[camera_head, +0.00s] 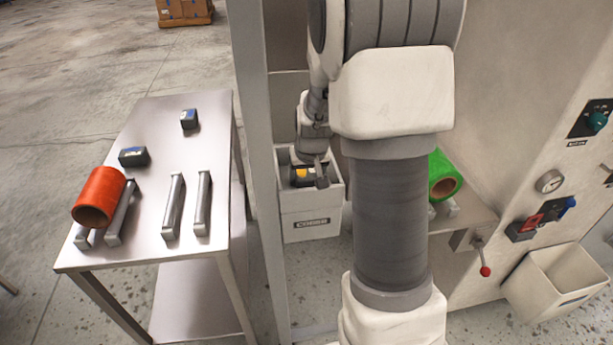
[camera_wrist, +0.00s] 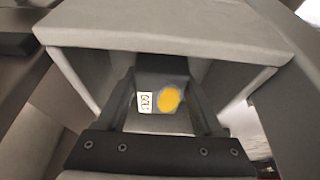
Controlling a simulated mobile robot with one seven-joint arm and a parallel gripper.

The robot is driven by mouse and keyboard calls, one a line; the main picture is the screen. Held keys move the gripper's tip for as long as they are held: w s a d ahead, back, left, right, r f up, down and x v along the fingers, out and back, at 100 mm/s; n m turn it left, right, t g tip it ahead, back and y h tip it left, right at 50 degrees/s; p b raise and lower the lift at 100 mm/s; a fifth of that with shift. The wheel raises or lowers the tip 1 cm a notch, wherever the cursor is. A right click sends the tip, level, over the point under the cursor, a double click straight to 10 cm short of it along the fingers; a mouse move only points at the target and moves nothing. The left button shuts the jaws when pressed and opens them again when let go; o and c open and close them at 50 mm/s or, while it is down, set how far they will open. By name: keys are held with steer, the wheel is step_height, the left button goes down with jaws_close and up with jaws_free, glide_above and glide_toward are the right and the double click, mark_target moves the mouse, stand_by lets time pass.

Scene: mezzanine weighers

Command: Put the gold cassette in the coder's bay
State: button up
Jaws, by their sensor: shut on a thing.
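The gold cassette (camera_head: 301,175) is a dark block with a gold patch. My gripper (camera_head: 311,180) is shut on it, at the open top of the grey coder (camera_head: 312,225). In the wrist view the cassette's face, with a gold spot and a small white label (camera_wrist: 158,99), shows between the fingers of my gripper (camera_wrist: 163,108). The coder's pale rim (camera_wrist: 170,30) and walls surround it there. The cassette is in or just over the bay; I cannot tell whether it touches the bay floor.
A steel table (camera_head: 150,232) at left holds two dark cassettes with blue marks (camera_head: 133,157) (camera_head: 189,119), an orange roll (camera_head: 100,197) and metal rails. A grey post (camera_head: 262,170) stands beside the coder. A green roll (camera_head: 443,176) and red-knobbed lever (camera_head: 484,270) are at right.

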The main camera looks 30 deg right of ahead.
steer(key=o, duration=1.4)
steer(key=shift+f, duration=0.1)
steer(key=shift+o, duration=0.2)
steer(key=shift+r, duration=0.4)
steer(key=p+v, duration=0.1)
steer(key=v, duration=1)
steer(key=shift+s+r, duration=0.2)
steer(key=shift+s, duration=0.05)
steer(key=shift+a, duration=0.1)
